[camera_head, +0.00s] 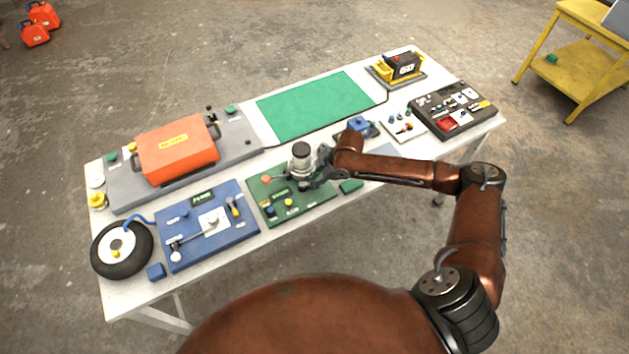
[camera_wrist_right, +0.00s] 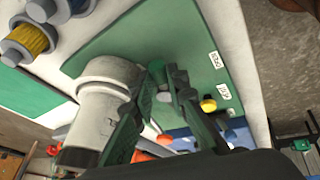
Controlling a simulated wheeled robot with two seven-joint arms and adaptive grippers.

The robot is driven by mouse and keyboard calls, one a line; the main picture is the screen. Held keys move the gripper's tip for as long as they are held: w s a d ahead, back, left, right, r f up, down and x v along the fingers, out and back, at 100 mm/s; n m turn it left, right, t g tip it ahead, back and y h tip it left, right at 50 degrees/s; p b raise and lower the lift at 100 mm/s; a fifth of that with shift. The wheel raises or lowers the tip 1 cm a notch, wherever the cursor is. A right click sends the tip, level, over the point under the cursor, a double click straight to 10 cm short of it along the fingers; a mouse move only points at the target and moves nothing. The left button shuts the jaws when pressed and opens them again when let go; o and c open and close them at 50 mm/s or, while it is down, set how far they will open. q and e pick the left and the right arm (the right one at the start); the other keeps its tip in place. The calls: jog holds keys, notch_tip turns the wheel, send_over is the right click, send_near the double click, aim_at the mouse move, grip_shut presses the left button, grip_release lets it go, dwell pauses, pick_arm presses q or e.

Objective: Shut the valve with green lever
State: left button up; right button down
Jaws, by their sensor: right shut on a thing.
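The valve (camera_head: 301,160) is a pale grey upright body standing on a green board (camera_head: 318,200). My right gripper (camera_head: 322,172) is at the valve's right side, in front of the board's back part. In the right wrist view, the valve body (camera_wrist_right: 108,88) is beside the left finger, and my right gripper (camera_wrist_right: 165,108) is shut on what looks like the green lever (camera_wrist_right: 157,72). The fingers hide most of the lever, so its exact angle is hard to tell. My left gripper is not in view.
A blue board (camera_head: 205,245) with a small lever and a wheel (camera_head: 122,250) lie left of the green board. An orange case (camera_head: 178,150) stands behind. A green mat (camera_head: 313,105) is bare.

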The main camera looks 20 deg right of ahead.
jog(key=shift+w+d+r+n+p, duration=0.15)
jog(key=shift+w+n+p, duration=0.1)
jog(key=shift+n+p, duration=0.25)
jog(key=shift+w+n+g+y, duration=0.35)
jog(key=shift+n+g, duration=0.15)
jog(key=shift+n, duration=0.4)
jog(key=c, duration=2.2)
grip_release()
